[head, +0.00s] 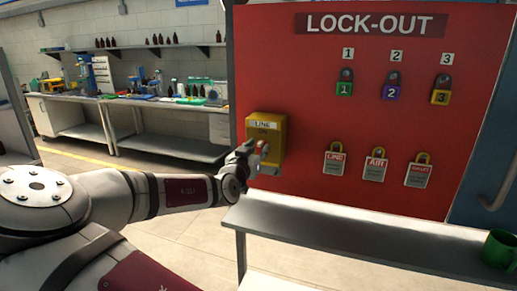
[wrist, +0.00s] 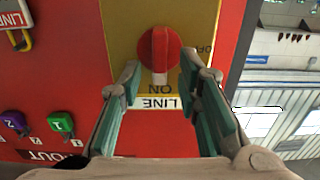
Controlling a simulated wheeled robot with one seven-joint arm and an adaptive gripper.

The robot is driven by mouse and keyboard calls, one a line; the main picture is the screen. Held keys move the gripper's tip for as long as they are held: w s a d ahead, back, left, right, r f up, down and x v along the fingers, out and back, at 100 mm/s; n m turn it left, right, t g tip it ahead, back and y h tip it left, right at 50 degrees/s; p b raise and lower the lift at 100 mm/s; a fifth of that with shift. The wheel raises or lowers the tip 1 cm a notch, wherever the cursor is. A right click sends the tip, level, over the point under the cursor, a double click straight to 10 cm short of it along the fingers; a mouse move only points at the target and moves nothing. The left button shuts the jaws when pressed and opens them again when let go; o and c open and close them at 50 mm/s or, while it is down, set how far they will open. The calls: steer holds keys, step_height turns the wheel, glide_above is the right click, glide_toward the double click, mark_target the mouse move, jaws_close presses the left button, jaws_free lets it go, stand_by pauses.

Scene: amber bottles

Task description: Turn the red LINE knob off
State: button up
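The red LINE knob (wrist: 158,48) sits on a yellow box (wrist: 122,30), seen upside down in the wrist view. The white mark below the knob lines up with the ON label; the OFF label is to its right, partly covered. My gripper (wrist: 163,68) is open, its two teal-padded fingers apart with the tips near either side of the knob's lower part. Contact cannot be told. In the head view the yellow LINE box (head: 279,140) is at the red board's left edge, and my gripper (head: 257,152) is in front of it, partly hiding the knob.
The red LOCK-OUT board (head: 310,100) carries several padlocks, including a green one (head: 344,89), and tags such as the LINE tag (head: 335,165). A grey shelf (head: 330,225) runs below, with a green mug (head: 498,250) at right. A workbench (head: 150,100) stands far behind.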

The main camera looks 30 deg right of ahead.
steer(key=shift+w+d, duration=0.3)
steer(key=shift+d, duration=0.15)
jaws_close()
